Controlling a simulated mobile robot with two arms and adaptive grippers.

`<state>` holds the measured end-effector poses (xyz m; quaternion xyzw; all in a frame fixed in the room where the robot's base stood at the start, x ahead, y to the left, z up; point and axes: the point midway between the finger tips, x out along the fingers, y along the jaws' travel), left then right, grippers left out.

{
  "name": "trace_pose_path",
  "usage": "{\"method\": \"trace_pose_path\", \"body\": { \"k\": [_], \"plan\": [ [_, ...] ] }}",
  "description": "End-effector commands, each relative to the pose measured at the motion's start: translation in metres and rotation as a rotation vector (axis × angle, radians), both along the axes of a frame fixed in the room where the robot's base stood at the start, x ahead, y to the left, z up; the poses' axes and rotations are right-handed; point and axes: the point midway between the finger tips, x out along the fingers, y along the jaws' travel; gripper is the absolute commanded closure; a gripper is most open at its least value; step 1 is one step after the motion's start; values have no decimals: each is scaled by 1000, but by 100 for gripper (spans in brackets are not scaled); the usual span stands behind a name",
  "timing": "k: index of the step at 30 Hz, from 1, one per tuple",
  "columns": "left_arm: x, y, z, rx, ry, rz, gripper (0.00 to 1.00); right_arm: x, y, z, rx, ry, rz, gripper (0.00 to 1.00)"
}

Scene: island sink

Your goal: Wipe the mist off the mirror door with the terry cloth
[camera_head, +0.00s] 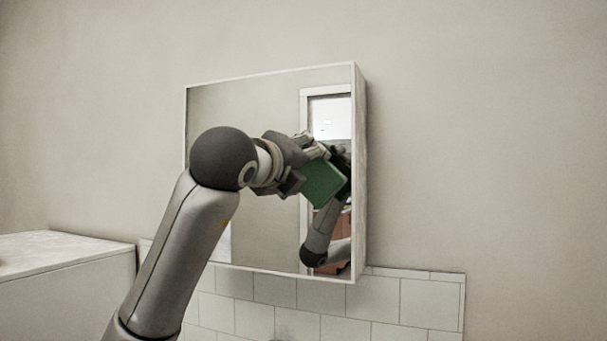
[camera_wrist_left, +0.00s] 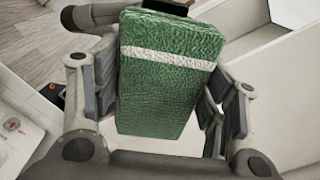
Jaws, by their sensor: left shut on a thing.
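The mirror door (camera_head: 245,110) is on a white-framed cabinet fixed to the wall, and it looks shut. My left gripper (camera_head: 308,165) is shut on the green terry cloth (camera_head: 323,183) in front of the right half of the mirror. In the left wrist view the cloth (camera_wrist_left: 165,85) is a thick folded pad with a white stripe, held between the fingers of the left gripper (camera_wrist_left: 160,100). The cloth is at or very near the glass; I cannot tell whether it touches. No clear mist shows on the visible glass. My right gripper is not in view.
White wall tiles (camera_head: 370,298) run below the cabinet. A pale cabinet or counter (camera_head: 65,262) stands at the lower left. The wall (camera_head: 480,140) to the right is bare. The mirror reflects my arm, a doorway and a bright window.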

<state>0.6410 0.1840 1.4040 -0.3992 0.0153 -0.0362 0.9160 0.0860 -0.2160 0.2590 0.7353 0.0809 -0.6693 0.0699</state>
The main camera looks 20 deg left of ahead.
Motion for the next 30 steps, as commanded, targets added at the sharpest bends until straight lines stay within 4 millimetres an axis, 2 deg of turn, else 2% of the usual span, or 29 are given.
{"method": "trace_pose_path", "body": {
  "k": [11,21,30],
  "plan": [
    [-3,0,0,0,-2,-1,56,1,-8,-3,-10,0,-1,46],
    [-30,3,-1,0,-3,0,56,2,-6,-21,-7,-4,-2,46],
    [-31,3,1,0,0,0,56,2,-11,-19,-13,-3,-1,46]
  ]
}}
